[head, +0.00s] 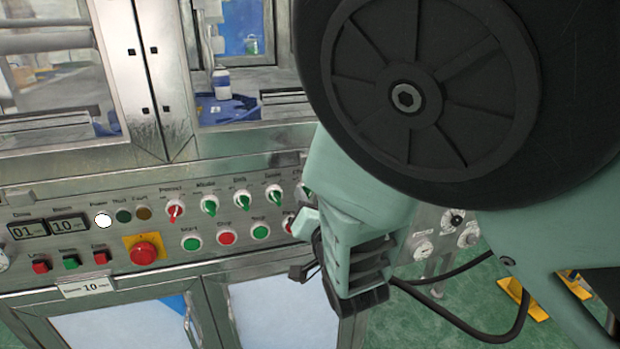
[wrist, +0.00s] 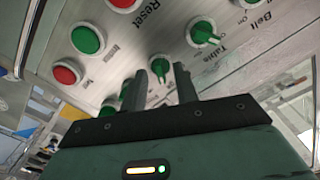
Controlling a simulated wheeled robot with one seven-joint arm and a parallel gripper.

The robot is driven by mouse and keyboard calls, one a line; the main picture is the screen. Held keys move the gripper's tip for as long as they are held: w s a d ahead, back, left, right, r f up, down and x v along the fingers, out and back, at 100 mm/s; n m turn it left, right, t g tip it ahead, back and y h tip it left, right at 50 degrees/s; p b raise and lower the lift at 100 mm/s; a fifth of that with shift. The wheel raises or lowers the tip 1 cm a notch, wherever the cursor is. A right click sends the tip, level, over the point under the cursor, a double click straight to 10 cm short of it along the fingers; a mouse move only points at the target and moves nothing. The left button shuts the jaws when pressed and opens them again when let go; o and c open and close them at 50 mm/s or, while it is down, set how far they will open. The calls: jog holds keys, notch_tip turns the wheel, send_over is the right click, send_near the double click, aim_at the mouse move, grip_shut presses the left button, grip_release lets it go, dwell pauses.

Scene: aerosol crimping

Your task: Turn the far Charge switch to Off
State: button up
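A row of green-pointer rotary switches on white dials runs along the steel panel. In the wrist view, one switch (wrist: 158,67) sits just beyond and between my fingertips, one place past the Table switch (wrist: 204,34). Its label is hidden, so I cannot read whether it is a Charge switch. Another green control (wrist: 125,90) is partly hidden behind the left finger. My gripper (wrist: 161,78) is open, with a gap between its fingers and nothing held; contact is unclear. In the head view my gripper (head: 302,248) covers the right end of the row.
Push buttons line the panel below the switches, including a red Reset button (wrist: 120,2) and a green button (wrist: 88,39). A red emergency stop (head: 145,250) is at the left. Further right are small dials (head: 453,220) and a black cable (head: 480,325).

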grip_shut()
jog(key=shift+n, duration=0.4)
jog(key=n+p, duration=0.1)
jog(key=n, duration=0.4)
jog(key=shift+n, duration=0.3)
jog(key=n+p, duration=0.2)
jog(key=n, duration=0.3)
jog(key=shift+n, duration=0.4)
grip_release()
